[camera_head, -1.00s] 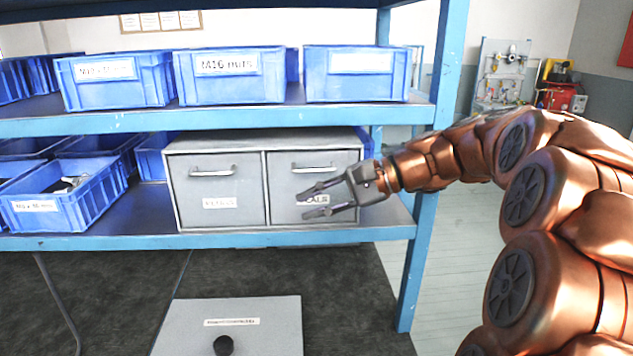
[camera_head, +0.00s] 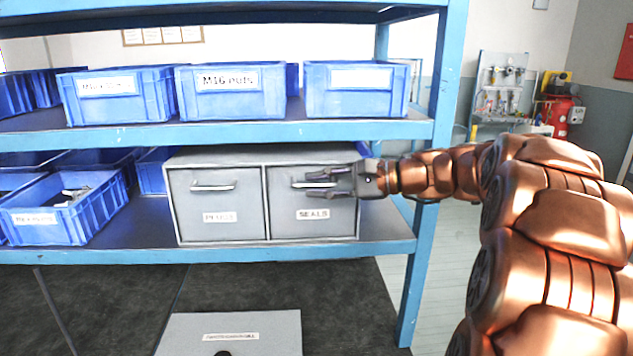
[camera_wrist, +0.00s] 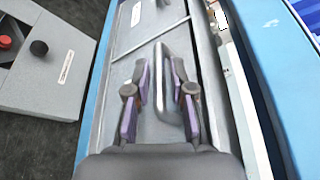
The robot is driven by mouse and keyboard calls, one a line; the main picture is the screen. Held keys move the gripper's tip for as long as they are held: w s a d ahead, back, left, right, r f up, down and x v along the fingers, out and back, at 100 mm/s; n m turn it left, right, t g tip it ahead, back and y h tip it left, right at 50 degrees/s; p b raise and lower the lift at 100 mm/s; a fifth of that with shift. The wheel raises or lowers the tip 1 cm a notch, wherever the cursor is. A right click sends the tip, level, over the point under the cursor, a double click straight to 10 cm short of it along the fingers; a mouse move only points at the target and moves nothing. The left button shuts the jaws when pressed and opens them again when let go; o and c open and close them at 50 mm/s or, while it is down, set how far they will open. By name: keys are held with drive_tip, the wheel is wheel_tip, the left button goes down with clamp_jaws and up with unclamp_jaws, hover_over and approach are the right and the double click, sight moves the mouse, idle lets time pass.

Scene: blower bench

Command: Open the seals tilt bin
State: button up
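The seals tilt bin (camera_head: 312,224) is the right-hand grey bin front of a two-bin cabinet on the lower shelf, labelled SEALS, and its front looks closed. Its bar handle runs across the upper part of the front, partly hidden by my gripper (camera_head: 318,184) in the head view. In the wrist view, the metal handle (camera_wrist: 162,75) lies between the two purple-padded fingers of my gripper (camera_wrist: 160,95). The fingers are apart, with visible space beside the handle. I cannot tell whether either finger touches it.
The plugs bin (camera_head: 218,205) sits directly left, also closed. An open blue bin (camera_head: 60,225) stands further left on the lower shelf (camera_head: 200,254). Several blue bins line the shelf above. A blue post (camera_head: 425,200) rises just right of the cabinet. A grey box (camera_head: 235,330) lies below.

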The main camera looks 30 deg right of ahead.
drive_tip(key=shift+w+a+f, duration=0.1)
drive_tip(key=shift+w+a, duration=0.1)
drive_tip(key=shift+a, duration=0.05)
drive_tip(key=shift+c, duration=0.4)
clamp_jaws()
